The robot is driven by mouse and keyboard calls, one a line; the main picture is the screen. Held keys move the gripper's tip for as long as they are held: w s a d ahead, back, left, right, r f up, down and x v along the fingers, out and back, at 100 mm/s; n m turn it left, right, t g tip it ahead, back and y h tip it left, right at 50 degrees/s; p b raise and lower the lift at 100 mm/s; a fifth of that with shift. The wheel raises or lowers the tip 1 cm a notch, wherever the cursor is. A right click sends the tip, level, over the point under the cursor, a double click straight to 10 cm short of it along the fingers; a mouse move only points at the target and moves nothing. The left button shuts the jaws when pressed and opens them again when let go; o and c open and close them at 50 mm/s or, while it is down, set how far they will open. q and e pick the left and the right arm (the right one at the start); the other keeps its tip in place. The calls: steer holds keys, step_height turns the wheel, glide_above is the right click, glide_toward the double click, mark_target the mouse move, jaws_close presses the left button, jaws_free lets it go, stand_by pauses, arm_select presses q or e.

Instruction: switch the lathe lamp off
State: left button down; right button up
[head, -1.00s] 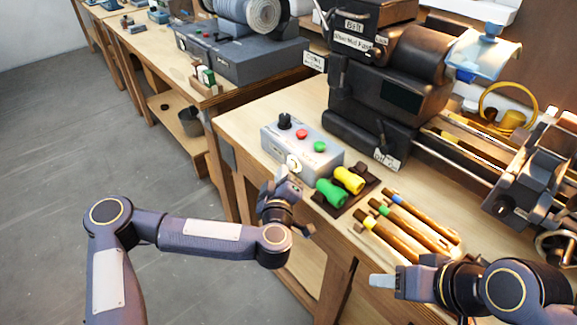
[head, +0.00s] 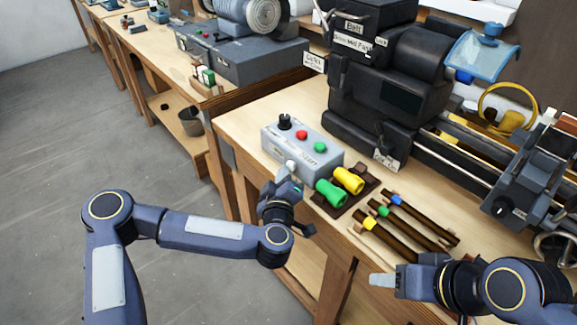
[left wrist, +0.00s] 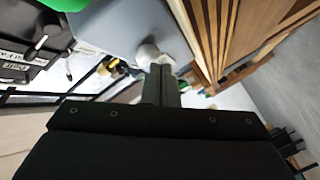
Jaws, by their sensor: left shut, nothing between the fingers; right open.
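The grey control box (head: 303,152) sits at the near left of the lathe bench, with a black knob (head: 285,121), a red button (head: 302,134) and a green button (head: 320,147) on top. A small white knob (head: 291,165) is on its front face. My left gripper (head: 288,175) is shut and empty, its tips at this knob. In the left wrist view the shut fingers (left wrist: 160,84) point at the white knob (left wrist: 149,55); I cannot tell whether they touch. My right gripper (head: 382,283) is by the bench's front edge, its opening hard to see. No lamp head is clearly identifiable; the lathe (head: 385,85) has no warm glow.
Green (head: 331,193) and yellow (head: 349,180) handles lie right of the box on a dark holder. Several dark rods with coloured ends (head: 412,222) lie further right. A second bench (head: 150,50) with a grey machine stands at the back left.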

arm_select(q)
steer(key=shift+s+a, duration=0.1)
steer(key=shift+a, duration=0.05)
steer(key=s+a, duration=0.1)
steer(key=a, duration=0.1)
steer(key=s+a, duration=0.2)
steer(key=shift+s+a, duration=0.2)
steer(key=shift+a, duration=0.15)
stand_by(0.5)
steer(key=s+a+r+m+g+p, duration=0.1)
steer(key=s+a+r+m+g, duration=0.1)
steer(key=s+a, duration=0.4)
steer(key=s+a+r+m+g+h+p, duration=0.1)
steer(key=s+a+g, duration=0.4)
steer(key=s, duration=0.7)
steer(key=s+a+r+m+g+p, duration=0.2)
steer(key=s+a+r+m+g, duration=0.1)
steer(key=s+a, duration=0.4)
step_height(320, 180, up, 2)
steer(key=shift+s+a+r+g, duration=0.35)
steer(key=shift+s+g, duration=0.35)
steer(key=shift+s, duration=0.45)
